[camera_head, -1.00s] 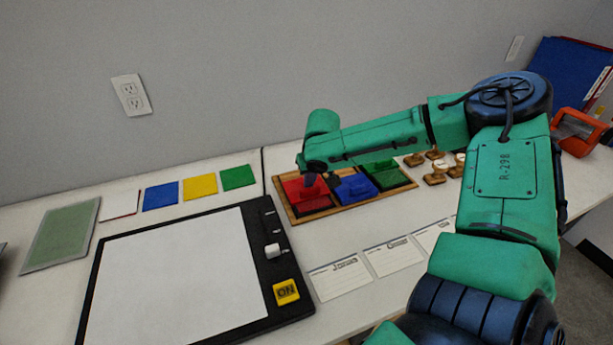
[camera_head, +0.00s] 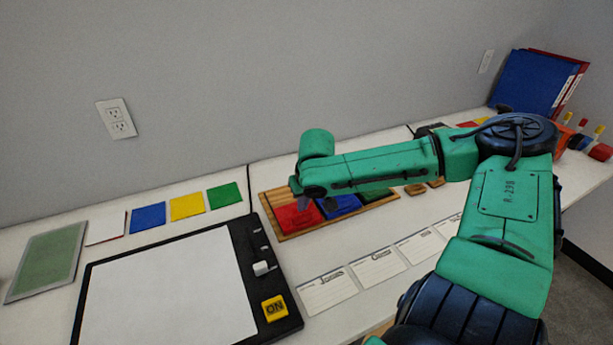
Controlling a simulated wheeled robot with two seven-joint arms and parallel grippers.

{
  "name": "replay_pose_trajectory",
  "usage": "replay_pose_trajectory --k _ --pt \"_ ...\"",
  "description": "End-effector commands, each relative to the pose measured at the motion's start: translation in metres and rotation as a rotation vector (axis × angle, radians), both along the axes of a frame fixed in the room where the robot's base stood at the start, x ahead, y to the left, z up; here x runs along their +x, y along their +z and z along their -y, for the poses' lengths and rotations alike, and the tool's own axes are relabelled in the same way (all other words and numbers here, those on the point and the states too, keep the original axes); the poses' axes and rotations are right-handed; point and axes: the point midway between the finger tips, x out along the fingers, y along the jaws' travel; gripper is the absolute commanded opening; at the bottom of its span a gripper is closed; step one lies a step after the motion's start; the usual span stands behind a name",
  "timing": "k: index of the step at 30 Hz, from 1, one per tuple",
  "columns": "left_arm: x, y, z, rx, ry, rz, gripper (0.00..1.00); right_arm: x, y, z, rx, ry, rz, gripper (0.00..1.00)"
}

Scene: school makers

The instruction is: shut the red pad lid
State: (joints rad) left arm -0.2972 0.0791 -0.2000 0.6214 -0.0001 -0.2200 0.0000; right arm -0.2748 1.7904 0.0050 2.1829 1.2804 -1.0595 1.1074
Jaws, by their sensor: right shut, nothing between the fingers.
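The red pad (camera_head: 293,219) sits at the left end of a wooden tray (camera_head: 272,201). Its top shows as a mostly flat red surface, but my gripper covers part of it, so I cannot tell if the lid is fully down. My right gripper (camera_head: 304,202) is shut and empty, pointing down at the red pad's back part; I cannot tell whether it touches. My left gripper is not in view.
A blue pad (camera_head: 340,206) and a partly hidden green pad (camera_head: 375,196) share the tray. Wooden stamps (camera_head: 415,189) stand to its right, name cards (camera_head: 327,289) in front. A black-framed board (camera_head: 165,290) lies front left, coloured squares (camera_head: 187,206) behind it.

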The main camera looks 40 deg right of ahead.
Motion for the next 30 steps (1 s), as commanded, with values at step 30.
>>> replay_pose_trajectory --k 30 --pt "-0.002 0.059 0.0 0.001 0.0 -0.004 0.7 -0.027 0.131 -0.01 -0.006 0.002 0.016 0.0"
